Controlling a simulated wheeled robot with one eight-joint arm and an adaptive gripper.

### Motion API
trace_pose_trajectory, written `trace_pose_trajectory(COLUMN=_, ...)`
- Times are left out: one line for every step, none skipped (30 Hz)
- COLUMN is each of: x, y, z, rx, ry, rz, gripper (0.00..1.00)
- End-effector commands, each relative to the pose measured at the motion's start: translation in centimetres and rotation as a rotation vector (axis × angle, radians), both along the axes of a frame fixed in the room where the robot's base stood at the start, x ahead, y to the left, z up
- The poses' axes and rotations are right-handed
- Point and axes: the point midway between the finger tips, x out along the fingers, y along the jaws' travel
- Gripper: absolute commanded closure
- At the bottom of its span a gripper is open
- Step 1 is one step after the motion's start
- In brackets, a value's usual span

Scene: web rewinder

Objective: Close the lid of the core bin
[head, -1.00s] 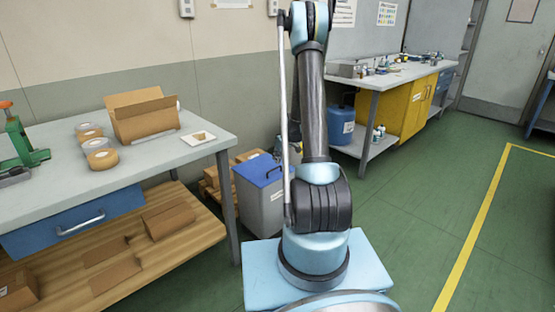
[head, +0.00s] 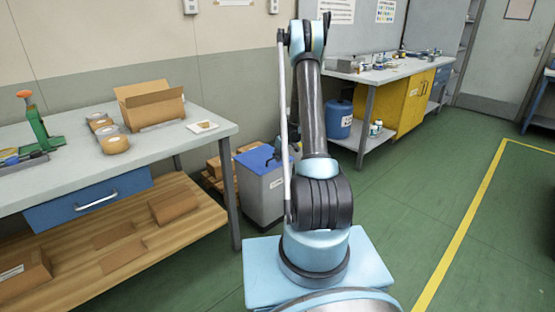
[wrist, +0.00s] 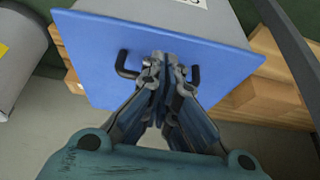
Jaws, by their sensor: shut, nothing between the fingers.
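The core bin (head: 263,200) is a grey box with a label, standing on the floor right of the near bench. Its blue lid (head: 250,157) lies across the top in the head view, partly hidden by my arm. In the wrist view the lid (wrist: 100,65) fills the upper middle, with a black handle (wrist: 122,66) on it. My gripper (wrist: 165,62) is shut and empty, its fingertips over the lid beside the handle. I cannot tell whether the tips touch the lid or whether the lid sits flush.
Wooden pallets (head: 217,172) stand behind the bin. The near bench (head: 228,131) on the left holds an open cardboard box (head: 155,112) and tape rolls (head: 112,140). A blue drum (head: 338,120) stands beyond my arm. The green floor at right is clear.

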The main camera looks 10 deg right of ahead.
Motion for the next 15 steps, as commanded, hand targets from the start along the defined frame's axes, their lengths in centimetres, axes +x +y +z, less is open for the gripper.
trace_pose_trajectory(x=0.0, y=-0.1, z=0.0, rx=0.000, ry=0.000, rz=-0.001, gripper=1.00)
trace_pose_trajectory(x=0.0, y=-0.2, z=0.0, rx=0.000, ry=0.000, rz=-0.002, gripper=1.00)
trace_pose_trajectory(x=0.0, y=-0.2, z=0.0, rx=0.000, ry=0.000, rz=-0.002, gripper=1.00)
trace_pose_trajectory(x=0.0, y=-0.3, z=0.0, rx=0.000, ry=0.000, rz=-0.003, gripper=1.00)
trace_pose_trajectory(x=0.0, y=-0.3, z=0.0, rx=0.000, ry=0.000, rz=-0.003, gripper=1.00)
trace_pose_trajectory(x=0.0, y=-0.3, z=0.1, rx=0.000, ry=0.000, rz=-0.002, gripper=1.00)
trace_pose_trajectory(x=0.0, y=-0.3, z=0.2, rx=0.000, ry=0.000, rz=-0.003, gripper=1.00)
trace_pose_trajectory(x=-0.1, y=-0.4, z=0.3, rx=0.000, ry=0.000, rz=-0.004, gripper=1.00)
trace_pose_trajectory(x=-0.1, y=-0.4, z=0.6, rx=0.000, ry=0.000, rz=-0.003, gripper=1.00)
trace_pose_trajectory(x=-0.1, y=-0.4, z=0.8, rx=0.000, ry=0.000, rz=-0.003, gripper=1.00)
trace_pose_trajectory(x=-0.2, y=-0.4, z=1.1, rx=0.000, ry=0.000, rz=-0.003, gripper=1.00)
trace_pose_trajectory(x=-0.2, y=-0.4, z=1.5, rx=0.000, ry=0.000, rz=-0.003, gripper=1.00)
trace_pose_trajectory(x=-0.3, y=-0.4, z=1.9, rx=0.000, ry=0.000, rz=-0.002, gripper=1.00)
trace_pose_trajectory(x=-0.3, y=-0.4, z=2.3, rx=0.000, ry=0.000, rz=-0.002, gripper=1.00)
trace_pose_trajectory(x=-0.4, y=-0.5, z=2.9, rx=0.000, ry=0.001, rz=-0.002, gripper=1.00)
